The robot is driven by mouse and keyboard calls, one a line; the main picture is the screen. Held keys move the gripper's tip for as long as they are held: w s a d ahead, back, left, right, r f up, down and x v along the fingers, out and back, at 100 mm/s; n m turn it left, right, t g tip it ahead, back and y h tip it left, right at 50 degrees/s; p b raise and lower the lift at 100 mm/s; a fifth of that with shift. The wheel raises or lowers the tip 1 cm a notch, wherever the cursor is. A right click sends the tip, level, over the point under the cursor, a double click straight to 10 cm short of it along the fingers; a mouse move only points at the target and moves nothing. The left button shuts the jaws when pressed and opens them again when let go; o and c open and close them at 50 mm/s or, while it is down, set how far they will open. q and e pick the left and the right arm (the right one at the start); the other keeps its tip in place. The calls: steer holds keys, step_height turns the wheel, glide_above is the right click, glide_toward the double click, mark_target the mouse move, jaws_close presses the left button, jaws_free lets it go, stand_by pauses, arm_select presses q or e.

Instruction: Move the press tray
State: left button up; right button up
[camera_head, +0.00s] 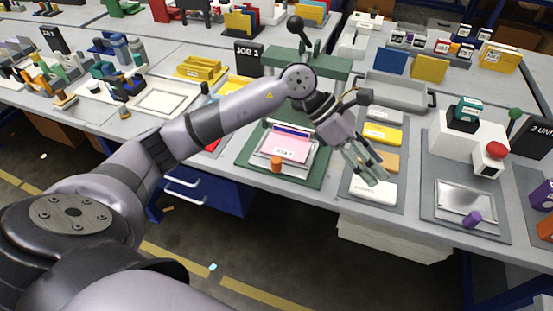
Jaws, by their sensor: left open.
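A shallow pale tray (257,163) with a pink sheet (288,148) in it lies on the green base (252,152) of a press. An orange knob (276,164) stands at the tray's front edge. The green press head (335,65) and its lever with a black ball (295,24) rise behind, and my arm covers part of the press. My left gripper (367,172) is open and empty, pointing down to the right of the tray. It hangs over a grey mat with a white block (373,190). My right gripper is not in view.
White, yellow and tan blocks line the grey mat right of the press. Behind them is a grey bin with handles (392,92). Farther right, a white machine with a red button (495,149) stands behind a metal plate with a purple knob (473,218). A "JOB 2" sign (248,56) stands behind.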

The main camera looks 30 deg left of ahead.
arm_select(q)
steer(key=w+a+f+y, duration=0.2)
steer(key=a+y, duration=0.4)
steer(key=a, duration=0.6)
step_height(320, 180, up, 2)
steer(key=g+y, duration=0.1)
steer(key=y, duration=0.4)
glide_above(277, 159)
step_height(277, 159, down, 16)
steer(key=shift+s+f+p, duration=0.15)
steer(key=shift+f+p, duration=0.1)
steer(key=shift+p, duration=1)
steer(key=shift+c, duration=0.2)
jaws_close()
